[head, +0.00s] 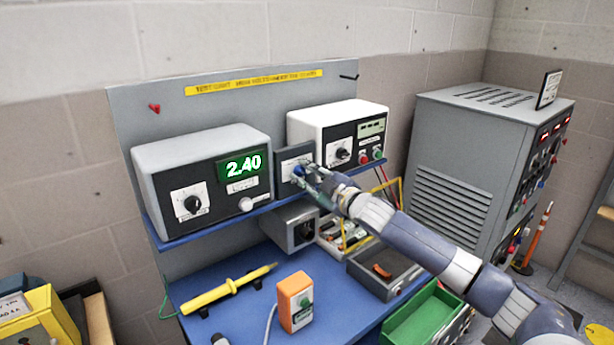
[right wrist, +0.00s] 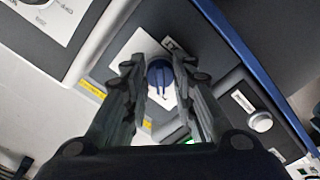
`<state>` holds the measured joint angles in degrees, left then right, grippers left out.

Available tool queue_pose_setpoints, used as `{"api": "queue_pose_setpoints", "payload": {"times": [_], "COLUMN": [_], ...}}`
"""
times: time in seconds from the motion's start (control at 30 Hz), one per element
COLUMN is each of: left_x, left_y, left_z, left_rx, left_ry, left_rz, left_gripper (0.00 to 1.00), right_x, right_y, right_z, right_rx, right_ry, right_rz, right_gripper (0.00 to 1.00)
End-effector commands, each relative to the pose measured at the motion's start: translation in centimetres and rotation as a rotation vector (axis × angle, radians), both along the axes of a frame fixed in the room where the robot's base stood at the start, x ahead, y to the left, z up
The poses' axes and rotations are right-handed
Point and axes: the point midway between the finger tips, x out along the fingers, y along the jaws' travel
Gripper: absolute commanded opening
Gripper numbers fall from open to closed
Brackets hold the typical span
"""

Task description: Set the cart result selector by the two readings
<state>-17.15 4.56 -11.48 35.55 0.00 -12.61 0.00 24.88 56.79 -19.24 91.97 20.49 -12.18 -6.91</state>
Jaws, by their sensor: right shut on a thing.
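The result selector (head: 291,158) is a small dark box with a pale plate between the two instruments on the shelf. In the right wrist view its blue knob (right wrist: 160,72) sits between the fingers of my right gripper (right wrist: 160,90). My right gripper (head: 303,173) is shut on this knob and partly hides it in the head view. The left instrument (head: 203,160) shows 2.40 in green digits (head: 243,166). The right instrument (head: 318,121) has a small pale display (head: 372,128), too small to read. My left gripper is in neither view.
A grey tray (head: 384,271) and a green bin (head: 424,317) are at the right. A large grey cabinet (head: 455,165) stands beyond my right arm.

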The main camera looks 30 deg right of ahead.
Motion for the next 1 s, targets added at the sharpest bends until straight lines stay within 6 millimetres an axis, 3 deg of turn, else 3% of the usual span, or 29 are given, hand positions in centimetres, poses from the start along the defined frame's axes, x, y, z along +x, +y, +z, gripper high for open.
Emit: {"api": "queue_pose_setpoints", "payload": {"times": [0.07,0.1,0.17,0.2,0.63,1.0], "left_x": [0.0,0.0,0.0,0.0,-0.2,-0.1], "left_y": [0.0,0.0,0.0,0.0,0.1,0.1], "left_z": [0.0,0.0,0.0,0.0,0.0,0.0], "left_rx": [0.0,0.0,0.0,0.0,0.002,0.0], "left_ry": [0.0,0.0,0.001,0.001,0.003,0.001], "left_rz": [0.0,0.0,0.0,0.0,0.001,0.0], "left_gripper": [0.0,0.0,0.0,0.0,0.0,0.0], "right_x": [0.0,0.0,0.0,0.0,-0.5,-4.7], "right_y": [0.0,0.0,0.0,0.0,-0.1,-0.4], "right_z": [0.0,0.0,0.0,0.0,-0.1,-0.3], "right_rx": [-0.001,-0.001,-0.001,-0.001,0.0,0.0], "right_ry": [0.001,0.001,0.001,0.001,0.001,0.004], "right_rz": [-0.001,-0.001,-0.001,-0.001,-0.001,0.0], "right_gripper": [0.01,0.29,0.43,0.45,0.45,0.45]}}
